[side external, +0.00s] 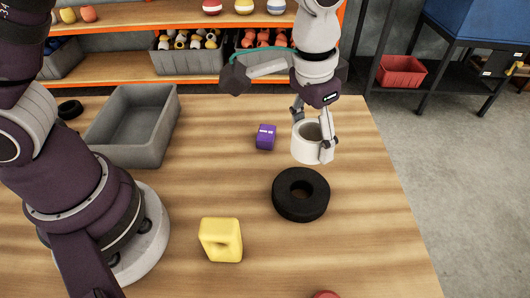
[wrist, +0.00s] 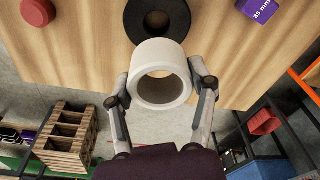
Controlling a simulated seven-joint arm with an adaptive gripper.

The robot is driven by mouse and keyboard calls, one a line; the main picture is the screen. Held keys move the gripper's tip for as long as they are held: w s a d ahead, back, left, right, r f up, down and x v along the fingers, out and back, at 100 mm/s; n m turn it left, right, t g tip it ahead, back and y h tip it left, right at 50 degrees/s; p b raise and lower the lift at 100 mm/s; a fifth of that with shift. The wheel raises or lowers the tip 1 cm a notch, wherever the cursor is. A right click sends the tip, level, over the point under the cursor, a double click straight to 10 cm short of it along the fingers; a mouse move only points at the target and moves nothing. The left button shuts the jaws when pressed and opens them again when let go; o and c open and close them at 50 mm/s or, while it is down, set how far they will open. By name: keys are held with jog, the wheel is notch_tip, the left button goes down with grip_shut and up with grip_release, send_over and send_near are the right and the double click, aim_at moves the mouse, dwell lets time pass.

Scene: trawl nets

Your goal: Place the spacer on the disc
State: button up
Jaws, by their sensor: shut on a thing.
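The spacer (side external: 308,146) is a white hollow cylinder. My gripper (side external: 313,130) is shut on it and holds it above the table, near the far right part. The wrist view also shows the spacer (wrist: 160,75) between both fingers, its bore facing the camera. The disc (side external: 300,207) is a thick black ring with a centre hole, lying flat on the table. In the side view it lies just below and nearer than the spacer, apart from it. In the wrist view the disc (wrist: 134,23) is partly hidden behind the spacer.
A purple block (side external: 266,137) lies left of the spacer. A grey bin (side external: 112,147) stands at left. The right side of the table is clear.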

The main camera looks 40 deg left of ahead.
aim_at(304, 188)
notch_tip(304, 188, down, 9)
jog(key=shift+f, duration=0.1)
jog(key=o, duration=1.1)
jog(key=shift+f, duration=0.1)
jog(key=shift+o, duration=0.2)
notch_tip(304, 188, up, 13)
jog(key=s, duration=0.1)
jog(key=s+a+r+n+t, duration=0.1)
jog(key=s+a+r+t, duration=0.1)
jog(key=s+a, duration=0.2)
jog(key=s+a+r+n+t, duration=0.2)
jog(key=s+a, duration=0.3)
jog(key=a, duration=0.6)
jog(key=shift+s+a+r, duration=0.15)
jog(key=shift+s+a, duration=0.05)
jog(key=shift+a, duration=0.1)
